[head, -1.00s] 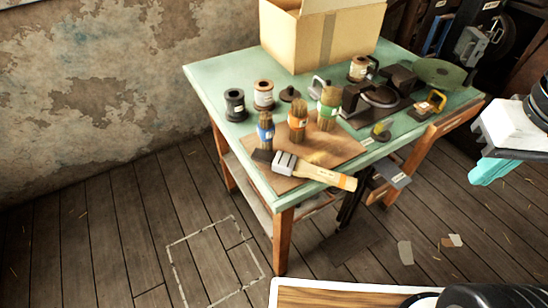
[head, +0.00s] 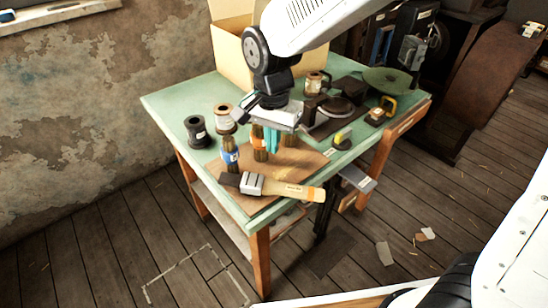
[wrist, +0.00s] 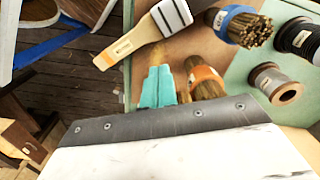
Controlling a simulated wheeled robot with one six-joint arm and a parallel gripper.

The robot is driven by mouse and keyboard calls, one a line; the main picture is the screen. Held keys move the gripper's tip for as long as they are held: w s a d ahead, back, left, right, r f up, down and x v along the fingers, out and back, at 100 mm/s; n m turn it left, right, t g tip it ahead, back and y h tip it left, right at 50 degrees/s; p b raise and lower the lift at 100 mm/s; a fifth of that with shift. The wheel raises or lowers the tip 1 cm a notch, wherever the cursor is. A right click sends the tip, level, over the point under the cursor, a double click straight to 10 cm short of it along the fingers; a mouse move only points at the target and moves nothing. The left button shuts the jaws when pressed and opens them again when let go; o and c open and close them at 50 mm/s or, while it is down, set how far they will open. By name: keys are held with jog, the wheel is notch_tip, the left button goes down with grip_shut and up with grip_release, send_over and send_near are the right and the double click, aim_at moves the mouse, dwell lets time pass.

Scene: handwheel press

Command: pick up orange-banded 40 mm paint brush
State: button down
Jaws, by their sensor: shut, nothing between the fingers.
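The paint brush (head: 292,190) lies flat on the brown mat near the table's front edge. It has a pale wooden handle with an orange band at its end, a silver ferrule and dark bristles toward the left. In the wrist view the brush (wrist: 140,38) lies beyond my fingertips, apart from them, its banded end to the left. My gripper (head: 272,141) has teal fingers pointing down above the mat, behind the brush. In the wrist view my gripper (wrist: 159,76) is shut and empty.
An orange-wrapped upright bundle (wrist: 206,80) stands close beside my fingers; a blue-wrapped one (head: 231,155) stands left. Spools (head: 196,131) and a cardboard box (head: 232,45) are farther back.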

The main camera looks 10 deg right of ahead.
aim_at(269, 179)
notch_tip(269, 179, down, 9)
jog(key=shift+f, duration=0.15)
dwell(0.4)
jog(key=shift+s+a, duration=0.3)
jog(key=shift+s, duration=0.2)
jog(key=shift+s+a, duration=0.25)
jog(key=shift+s, duration=0.2)
